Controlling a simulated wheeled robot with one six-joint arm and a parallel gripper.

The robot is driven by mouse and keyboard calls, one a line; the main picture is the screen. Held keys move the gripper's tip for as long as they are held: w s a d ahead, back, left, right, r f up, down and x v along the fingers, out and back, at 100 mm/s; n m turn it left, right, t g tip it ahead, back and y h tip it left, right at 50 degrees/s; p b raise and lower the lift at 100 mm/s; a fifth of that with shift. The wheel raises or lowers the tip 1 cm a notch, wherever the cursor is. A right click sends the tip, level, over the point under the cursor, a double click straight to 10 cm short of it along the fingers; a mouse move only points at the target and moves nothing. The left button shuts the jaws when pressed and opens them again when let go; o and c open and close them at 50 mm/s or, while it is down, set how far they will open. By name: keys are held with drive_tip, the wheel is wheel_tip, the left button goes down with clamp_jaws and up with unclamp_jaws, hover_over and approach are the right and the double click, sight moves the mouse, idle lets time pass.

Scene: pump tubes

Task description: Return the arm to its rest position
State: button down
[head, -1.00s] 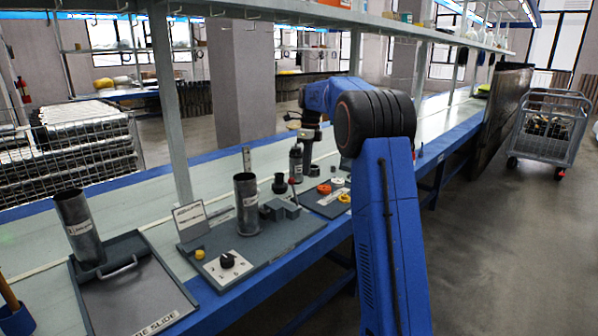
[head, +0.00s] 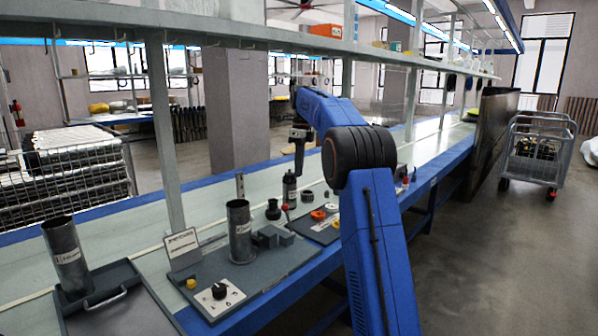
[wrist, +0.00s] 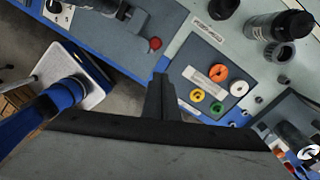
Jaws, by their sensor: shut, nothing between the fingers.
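My gripper (head: 298,177) hangs down from the blue arm, above the bench, close to the dark bottle (head: 289,190) in the head view. In the wrist view its dark fingers (wrist: 160,78) are together and hold nothing. Below them is a grey mat with an orange ring (wrist: 218,73), a white ring (wrist: 239,88), a yellow ring (wrist: 197,95) and a green ring (wrist: 216,107). The exact height of the fingers over the bench cannot be told.
A metal tube (head: 240,232) stands on a grey board with a black knob (head: 219,291). A shelf post (head: 166,135) rises from the bench. A wire cart (head: 536,150) stands at the right.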

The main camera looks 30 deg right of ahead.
drive_tip(key=shift+s+a, duration=0.1)
drive_tip(key=s+a+r+n+t, duration=0.1)
drive_tip(key=s+a+n, duration=0.6)
drive_tip(key=s, duration=0.6)
drive_tip(key=s+a+r+n+t, duration=0.15)
drive_tip(key=s+a+n, duration=0.45)
drive_tip(key=s, duration=0.7)
drive_tip(key=s+a+f+n+t, duration=0.1)
drive_tip(key=s+a+f+n, duration=0.1)
drive_tip(key=s+f+n, duration=0.5)
drive_tip(key=s+a+f+n+t+h, duration=0.1)
drive_tip(key=s+f+n, duration=0.6)
drive_tip(key=s, duration=1.2)
wheel_tip(320, 180, down, 5)
drive_tip(key=a+t, duration=0.1)
drive_tip(key=a, duration=0.1)
drive_tip(key=shift+s+a+r, duration=0.2)
drive_tip(key=shift+s+a, duration=0.05)
drive_tip(key=shift+a, duration=0.05)
